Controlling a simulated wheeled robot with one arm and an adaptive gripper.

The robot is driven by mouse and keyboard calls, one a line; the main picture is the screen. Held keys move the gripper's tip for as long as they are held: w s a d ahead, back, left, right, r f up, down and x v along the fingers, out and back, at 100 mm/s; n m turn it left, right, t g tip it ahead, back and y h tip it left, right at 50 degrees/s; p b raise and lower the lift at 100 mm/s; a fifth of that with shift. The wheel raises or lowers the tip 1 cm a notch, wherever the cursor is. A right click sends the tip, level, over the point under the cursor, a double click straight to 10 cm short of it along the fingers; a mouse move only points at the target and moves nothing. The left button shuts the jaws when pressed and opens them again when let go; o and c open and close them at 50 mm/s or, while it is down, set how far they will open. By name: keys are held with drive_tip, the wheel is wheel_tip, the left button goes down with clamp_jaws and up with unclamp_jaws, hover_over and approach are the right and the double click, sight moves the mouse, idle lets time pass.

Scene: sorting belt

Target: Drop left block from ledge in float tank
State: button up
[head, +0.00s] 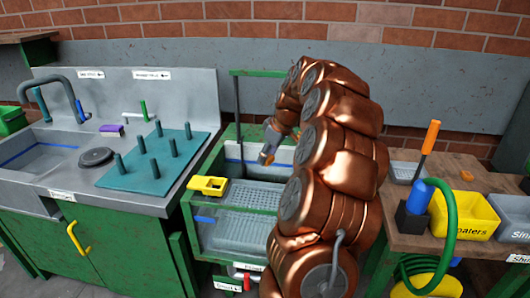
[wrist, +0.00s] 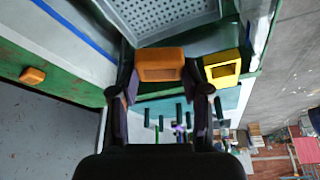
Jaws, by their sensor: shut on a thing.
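My gripper (head: 268,150) is over the float tank (head: 212,240), towards its back side. In the wrist view, my gripper (wrist: 160,82) is shut on an orange block (wrist: 160,60), with one finger on each side of it. The held block shows small in the head view (head: 265,159). A second orange block (wrist: 32,76) lies on the green-edged ledge at the left of the wrist view, apart from my gripper. I cannot make it out in the head view.
A yellow block-like piece (head: 208,185) sits on the tank's left rim. A teal pegboard (head: 160,160) and sink stand to the left. A workbench with a yellow bin (head: 462,215) and a green hose (head: 447,235) is at right. My arm covers the tank's right part.

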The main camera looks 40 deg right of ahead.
drive_tip(key=shift+w+a+f, duration=0.1)
drive_tip(key=shift+a+f, duration=0.05)
drive_tip(key=shift+f, duration=0.6)
wheel_tip(320, 180, down, 8)
drive_tip(key=o, duration=1)
drive_tip(key=shift+o, duration=0.2)
drive_tip(key=shift+r, duration=0.1)
drive_tip(key=v, duration=1.2)
